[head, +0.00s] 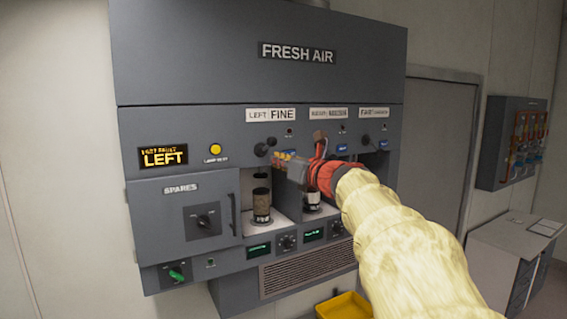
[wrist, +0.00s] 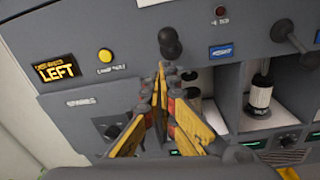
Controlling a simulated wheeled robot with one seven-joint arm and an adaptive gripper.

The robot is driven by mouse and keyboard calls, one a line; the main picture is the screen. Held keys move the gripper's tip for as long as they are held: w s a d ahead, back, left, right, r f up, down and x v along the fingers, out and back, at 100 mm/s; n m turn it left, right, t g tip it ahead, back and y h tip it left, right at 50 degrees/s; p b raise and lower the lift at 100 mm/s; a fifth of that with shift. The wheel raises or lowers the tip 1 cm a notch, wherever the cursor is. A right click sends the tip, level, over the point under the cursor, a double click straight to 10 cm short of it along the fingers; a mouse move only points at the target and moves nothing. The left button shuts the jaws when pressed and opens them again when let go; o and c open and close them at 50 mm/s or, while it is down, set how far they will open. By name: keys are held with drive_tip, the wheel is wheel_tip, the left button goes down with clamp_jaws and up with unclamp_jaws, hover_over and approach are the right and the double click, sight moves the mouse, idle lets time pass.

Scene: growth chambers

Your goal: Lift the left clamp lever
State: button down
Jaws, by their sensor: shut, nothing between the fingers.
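The left clamp lever (head: 262,149) is a black ball-ended lever on the grey panel, below the "LEFT FINE" label (head: 271,115). In the wrist view the lever (wrist: 170,42) shows just above the tips of my gripper (wrist: 161,70). My gripper (head: 279,157) is shut and empty, its yellow fingers together in front of the panel, just below and right of the lever in the head view. I cannot tell whether the tips touch the lever. A dark canister (head: 262,205) stands in the open bay below; the fingers partly hide that bay in the wrist view.
An amber "LEFT" display (head: 163,157) and a yellow button (head: 215,149) sit left of the lever. The spares door (head: 180,218) is closed. Further bays and a second lever (wrist: 285,30) lie to the right. A yellow bin (head: 344,306) is below.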

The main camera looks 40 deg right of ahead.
drive_tip(key=s+r, duration=0.5)
drive_tip(key=r, duration=0.3)
drive_tip(key=shift+a+p, duration=0.3)
drive_tip(key=shift+a, duration=0.05)
drive_tip(key=shift+s+r, duration=0.1)
drive_tip(key=shift+s, duration=0.1)
drive_tip(key=shift+w, duration=0.1)
